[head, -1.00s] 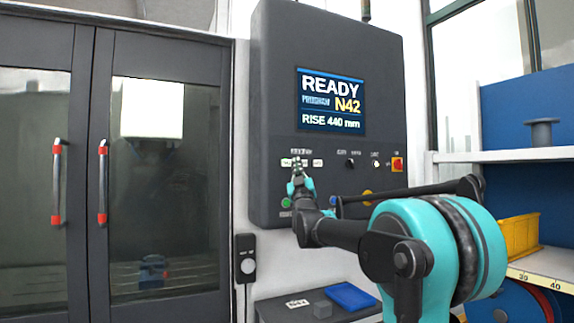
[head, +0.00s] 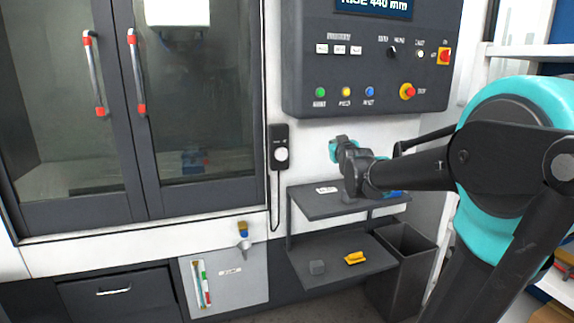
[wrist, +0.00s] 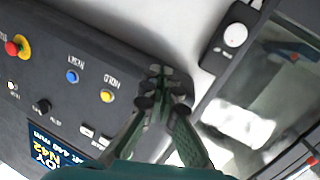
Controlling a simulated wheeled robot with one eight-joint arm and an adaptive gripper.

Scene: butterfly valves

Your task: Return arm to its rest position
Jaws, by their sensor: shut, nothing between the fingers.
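My gripper (head: 337,150) is shut and empty. In the head view it is small and seen mostly from behind, just below the control panel's lower edge, in front of the white machine wall. In the wrist view its fingertips (wrist: 160,85) are together. They appear in front of the panel's edge near the HOLD button, apart from it as far as I can tell. The dark control panel (head: 300,72) carries several buttons; it fills the left of the wrist view (wrist: 60,60). My teal and black arm reaches in from the right of the head view.
A pendant (head: 281,150) hangs left of my gripper, beside the machine doors (head: 133,100).

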